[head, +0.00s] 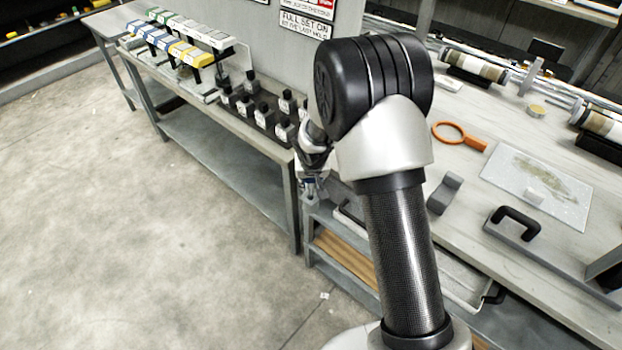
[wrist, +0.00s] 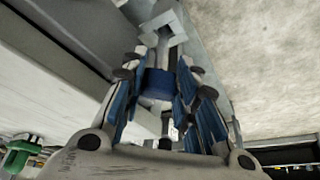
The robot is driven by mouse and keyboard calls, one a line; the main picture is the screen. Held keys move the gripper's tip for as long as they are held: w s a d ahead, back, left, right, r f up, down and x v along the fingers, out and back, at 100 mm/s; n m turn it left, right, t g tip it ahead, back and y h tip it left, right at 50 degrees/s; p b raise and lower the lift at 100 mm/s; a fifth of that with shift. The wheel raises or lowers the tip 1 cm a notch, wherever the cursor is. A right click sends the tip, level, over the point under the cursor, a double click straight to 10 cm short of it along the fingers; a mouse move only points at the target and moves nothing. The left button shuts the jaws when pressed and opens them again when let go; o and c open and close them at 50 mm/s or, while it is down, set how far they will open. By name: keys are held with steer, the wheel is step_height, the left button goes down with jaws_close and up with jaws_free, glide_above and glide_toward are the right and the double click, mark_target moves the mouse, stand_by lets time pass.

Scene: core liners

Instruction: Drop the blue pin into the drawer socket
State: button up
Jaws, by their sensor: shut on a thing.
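My gripper (wrist: 158,92) is shut on the blue pin (wrist: 158,82), a short blue cylinder with a pale end, held between the blue-padded fingers in the wrist view. In the head view my gripper (head: 312,188) is small, by the front edge of the bench, partly behind my arm; the pin cannot be made out there. A pale grey angular fitting (wrist: 168,24) lies beyond the pin in the wrist view. I cannot tell whether it is the drawer socket, or whether the pin touches it.
Black-topped blocks (head: 262,115) stand on the left bench. Wooden pieces (head: 345,258) lie on a lower shelf. The floor (head: 130,220) at left is clear.

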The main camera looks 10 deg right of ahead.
mark_target(311, 190)
steer(key=shift+f, duration=2.35)
steer(key=shift+f, duration=0.1)
steer(key=o, duration=1.1)
steer(key=shift+o, duration=0.2)
steer(key=v, duration=1.2)
steer(key=shift+a, duration=0.1)
